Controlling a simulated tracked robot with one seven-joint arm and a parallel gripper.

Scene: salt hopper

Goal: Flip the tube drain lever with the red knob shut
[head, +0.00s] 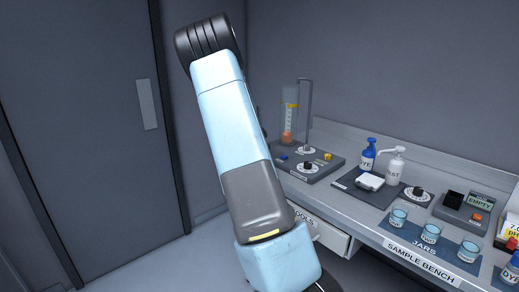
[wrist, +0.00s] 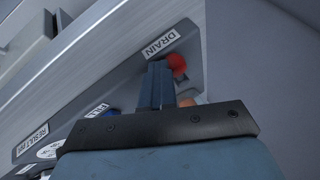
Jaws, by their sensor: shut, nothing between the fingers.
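The red knob (wrist: 177,64) shows in the wrist view beside the DRAIN label (wrist: 160,42) on a grey panel. My gripper (wrist: 160,70) is shut and empty, its fingertips right at the left side of the knob. I cannot tell whether they touch it. The lever's stem is hidden behind the fingers, so its angle is unclear. In the head view my arm fills the middle and neither the gripper nor the red knob shows.
In the wrist view a FILL label (wrist: 97,110) sits lower left and a RESULT label (wrist: 31,140) farther left. An orange rounded thing (wrist: 187,102) shows beside the fingers. In the head view the sample bench (head: 418,262) holds a clear tube (head: 290,115), bottles and several jars.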

